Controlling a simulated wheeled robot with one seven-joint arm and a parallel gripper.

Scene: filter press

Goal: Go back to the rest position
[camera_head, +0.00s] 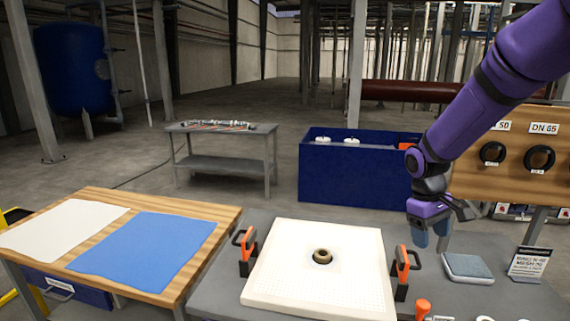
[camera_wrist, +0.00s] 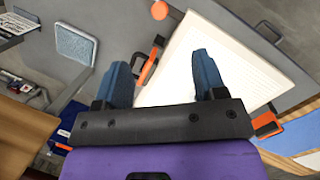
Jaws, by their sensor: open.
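My gripper (camera_head: 431,232) hangs from my purple arm on the right in the head view, above the grey table near the right edge of the white filter plate (camera_head: 278,283). Its two blue fingers stand apart with nothing between them, as the wrist view shows (camera_wrist: 164,82). The white plate (camera_wrist: 235,60) lies beyond the fingers in that view. A brown ring sits at the plate's centre hole (camera_head: 322,256). Orange clamps with black handles stand at the plate's left (camera_head: 245,250) and right (camera_head: 403,270) sides.
An orange knob (camera_head: 422,307) stands at the front. A wooden table with a white cloth (camera_head: 62,226) and a blue cloth (camera_head: 145,248) is at left. A DN-labelled board (camera_head: 515,180) stands behind the gripper.

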